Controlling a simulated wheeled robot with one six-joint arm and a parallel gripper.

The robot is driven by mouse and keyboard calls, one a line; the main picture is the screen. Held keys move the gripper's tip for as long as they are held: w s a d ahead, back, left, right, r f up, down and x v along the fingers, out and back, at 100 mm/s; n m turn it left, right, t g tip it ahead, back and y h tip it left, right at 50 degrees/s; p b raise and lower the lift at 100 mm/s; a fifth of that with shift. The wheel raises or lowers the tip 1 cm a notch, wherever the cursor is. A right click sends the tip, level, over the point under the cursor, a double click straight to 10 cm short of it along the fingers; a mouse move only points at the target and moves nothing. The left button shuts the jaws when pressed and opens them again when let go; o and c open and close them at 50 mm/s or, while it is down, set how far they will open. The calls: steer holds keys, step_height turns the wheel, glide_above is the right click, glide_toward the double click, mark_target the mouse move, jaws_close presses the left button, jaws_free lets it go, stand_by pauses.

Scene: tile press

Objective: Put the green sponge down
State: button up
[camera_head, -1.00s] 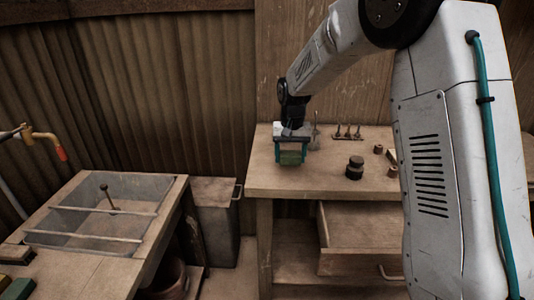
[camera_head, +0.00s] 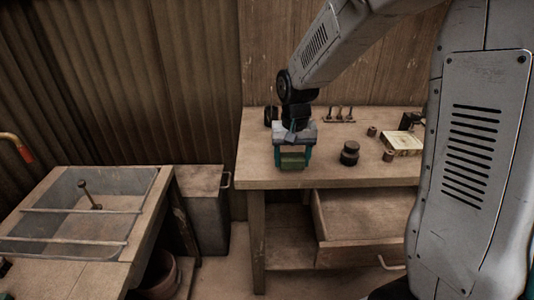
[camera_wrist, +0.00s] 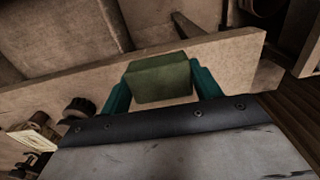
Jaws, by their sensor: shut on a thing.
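The green sponge (camera_head: 292,161) is a small block between the two teal fingers of my gripper (camera_head: 293,158). In the head view it is over the left part of the wooden workbench top (camera_head: 258,171), near the front edge. I cannot tell whether its underside touches the top. In the wrist view the sponge (camera_wrist: 160,80) sits between the fingertips (camera_wrist: 160,85), with the bench's front edge behind it. My gripper is shut on the sponge and points down.
A dark round stack (camera_head: 349,154) stands right of my gripper. Small spools (camera_head: 388,156), a pale box (camera_head: 402,143) and a rack of small tools (camera_head: 339,115) are farther right and back. An open drawer (camera_head: 362,217) juts out below.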

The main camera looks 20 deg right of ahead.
glide_above(267, 159)
steer(key=shift+d+f, duration=0.1)
steer(key=shift+f, duration=2.25)
